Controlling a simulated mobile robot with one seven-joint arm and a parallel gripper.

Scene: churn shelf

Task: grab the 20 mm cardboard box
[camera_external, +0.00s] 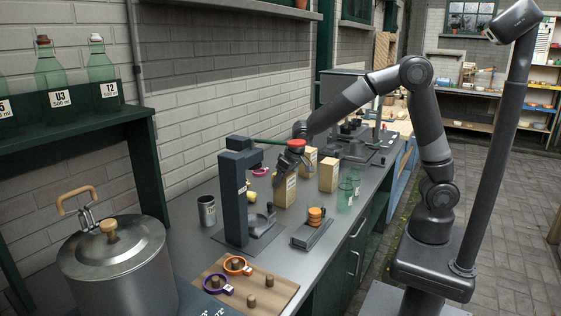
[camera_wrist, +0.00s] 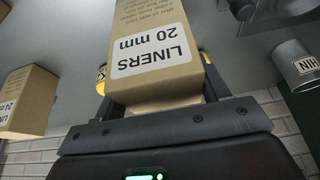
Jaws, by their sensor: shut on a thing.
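A tan cardboard box with a white label reading "LINERS 20 mm" fills the middle of the wrist view (camera_wrist: 158,60). It shows upside down there, between the two fingers of my gripper (camera_wrist: 155,75), which is shut on it. In the external view my gripper (camera_external: 291,166) reaches down at the middle of the bench, and the held box (camera_external: 284,193) shows below it, partly covered by the fingers. I cannot tell whether the box touches the bench top.
Two similar boxes stand close by, one behind (camera_external: 309,160) and one to the right (camera_external: 328,176). Green glasses (camera_external: 346,192), a dark press stand (camera_external: 234,200), a metal cup (camera_external: 207,210) and a tray with orange discs (camera_external: 313,228) surround the spot on the bench (camera_external: 190,245).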

